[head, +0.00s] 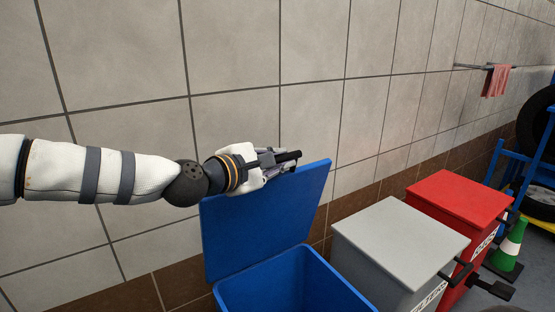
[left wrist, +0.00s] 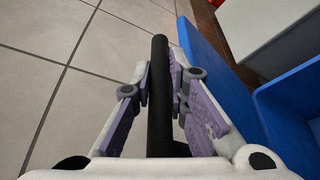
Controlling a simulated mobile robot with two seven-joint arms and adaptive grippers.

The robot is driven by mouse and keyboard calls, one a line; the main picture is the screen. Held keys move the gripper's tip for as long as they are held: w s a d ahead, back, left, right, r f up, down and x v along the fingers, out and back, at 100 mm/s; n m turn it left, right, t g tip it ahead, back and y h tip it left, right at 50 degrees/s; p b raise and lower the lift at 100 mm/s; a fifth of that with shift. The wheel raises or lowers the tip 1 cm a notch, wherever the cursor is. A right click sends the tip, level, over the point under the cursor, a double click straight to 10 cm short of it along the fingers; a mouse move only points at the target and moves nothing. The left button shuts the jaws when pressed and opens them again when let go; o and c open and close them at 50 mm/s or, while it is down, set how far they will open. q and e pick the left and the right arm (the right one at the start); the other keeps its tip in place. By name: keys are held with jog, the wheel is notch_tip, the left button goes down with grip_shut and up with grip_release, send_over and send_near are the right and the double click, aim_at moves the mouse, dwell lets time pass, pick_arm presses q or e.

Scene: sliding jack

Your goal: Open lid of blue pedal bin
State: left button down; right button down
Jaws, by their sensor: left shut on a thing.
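The blue bin (head: 292,288) stands at the bottom centre of the head view, against the tiled wall. Its blue lid (head: 262,218) is raised and stands near upright, leaning back toward the wall, with the bin's mouth uncovered. My left gripper (head: 280,160) is at the lid's top edge, shut on the black handle bar (left wrist: 158,85), which runs between the purple finger pads in the left wrist view. The lid (left wrist: 208,60) and the bin's rim (left wrist: 288,92) also show there, to the right. The pedal is out of view. My right gripper is not in view.
A grey bin (head: 395,240) and a red bin (head: 465,200) stand to the right, with black handles at their front edges. A green and white cone (head: 510,245) and a blue rack with tyres (head: 535,150) are at the far right. The tiled wall (head: 120,60) is close behind.

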pick_arm(q)
jog(key=c, duration=1.8)
grip_release()
jog(key=shift+c, duration=0.2)
